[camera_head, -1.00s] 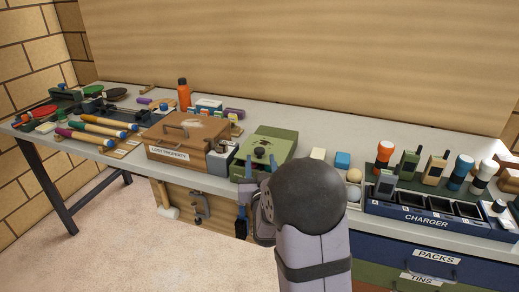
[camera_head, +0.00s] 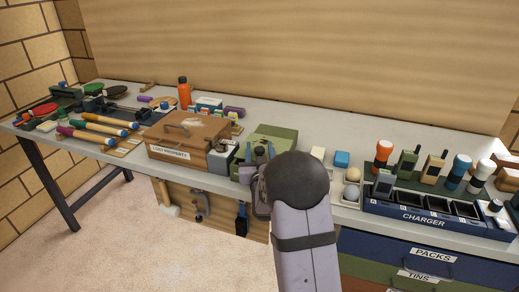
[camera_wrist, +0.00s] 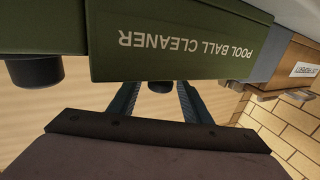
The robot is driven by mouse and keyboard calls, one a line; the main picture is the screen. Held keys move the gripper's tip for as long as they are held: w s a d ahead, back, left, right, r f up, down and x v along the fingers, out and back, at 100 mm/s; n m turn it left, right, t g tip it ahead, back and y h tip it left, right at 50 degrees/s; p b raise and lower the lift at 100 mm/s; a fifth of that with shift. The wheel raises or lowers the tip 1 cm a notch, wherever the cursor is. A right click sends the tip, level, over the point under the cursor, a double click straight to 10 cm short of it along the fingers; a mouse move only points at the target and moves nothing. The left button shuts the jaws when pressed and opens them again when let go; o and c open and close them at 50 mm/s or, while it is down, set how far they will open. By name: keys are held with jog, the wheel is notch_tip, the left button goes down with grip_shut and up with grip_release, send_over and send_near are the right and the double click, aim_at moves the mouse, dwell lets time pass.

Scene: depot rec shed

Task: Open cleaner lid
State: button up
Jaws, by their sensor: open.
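The pool ball cleaner is a green box (camera_head: 283,138) on the bench, right of the brown lost property box. Its near side and part of its top are hidden behind my gripper (camera_head: 261,153) and arm. The wrist view, which looks upside down, shows the cleaner's green face (camera_wrist: 180,45) lettered POOL BALL CLEANER. My gripper (camera_wrist: 160,93) is open there, fingers apart, with a small dark knob (camera_wrist: 160,87) showing between them. I cannot tell whether the fingers touch it. The lid looks closed.
The lost property box (camera_head: 188,140) stands close on the left, with a grey item between. Bare bench top shows behind the cleaner.

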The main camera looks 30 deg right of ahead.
aim_at(263, 144)
grip_shut()
jog(key=shift+w+d+b, duration=0.8)
jog(key=shift+w+d, duration=0.45)
jog(key=shift+d, duration=0.05)
jog(key=shift+w+d, duration=0.15)
jog(key=shift+w, duration=0.05)
grip_release()
jog(key=shift+b+v, duration=0.9)
jog(key=shift+v, duration=2.8)
